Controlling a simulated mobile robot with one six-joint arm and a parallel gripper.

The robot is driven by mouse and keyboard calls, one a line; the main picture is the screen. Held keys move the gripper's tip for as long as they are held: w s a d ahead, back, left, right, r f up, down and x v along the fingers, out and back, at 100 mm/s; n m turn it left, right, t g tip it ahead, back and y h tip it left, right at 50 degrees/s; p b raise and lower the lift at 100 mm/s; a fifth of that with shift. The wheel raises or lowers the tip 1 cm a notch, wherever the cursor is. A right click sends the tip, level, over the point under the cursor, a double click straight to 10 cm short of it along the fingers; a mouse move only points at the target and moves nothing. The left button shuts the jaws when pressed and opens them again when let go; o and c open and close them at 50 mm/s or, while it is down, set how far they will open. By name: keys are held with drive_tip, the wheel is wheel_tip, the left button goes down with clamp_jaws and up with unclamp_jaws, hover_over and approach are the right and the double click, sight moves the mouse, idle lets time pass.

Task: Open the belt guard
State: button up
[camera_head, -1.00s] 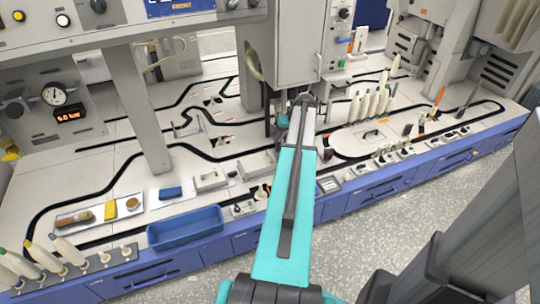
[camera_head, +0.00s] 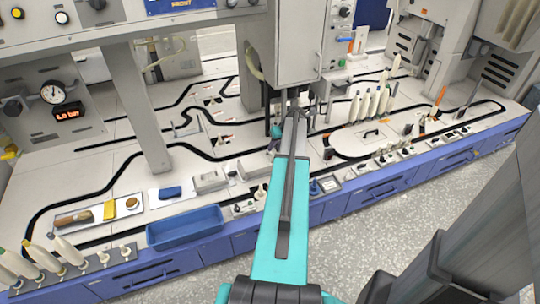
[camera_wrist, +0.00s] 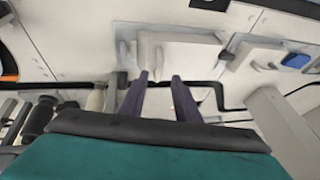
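Two low pale grey box-like covers stand on the white worktop left of my arm, and I cannot tell for certain which is the belt guard. The nearer one (camera_head: 210,182) is beside a blue block; the other (camera_head: 257,164) is partly behind my arm. In the wrist view, one cover (camera_wrist: 185,45) lies just beyond my fingertips and the other (camera_wrist: 252,52) is to its right. My gripper (camera_wrist: 161,78) has its two dark fingers apart, with nothing seen between them.
A blue bin (camera_head: 185,228) stands at the worktop's front edge. The blue block (camera_head: 170,192) lies on a white sheet. A grey cabinet (camera_head: 298,45) hangs above the worktop behind my arm.

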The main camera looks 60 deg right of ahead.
drive_tip(key=shift+x, duration=2.6)
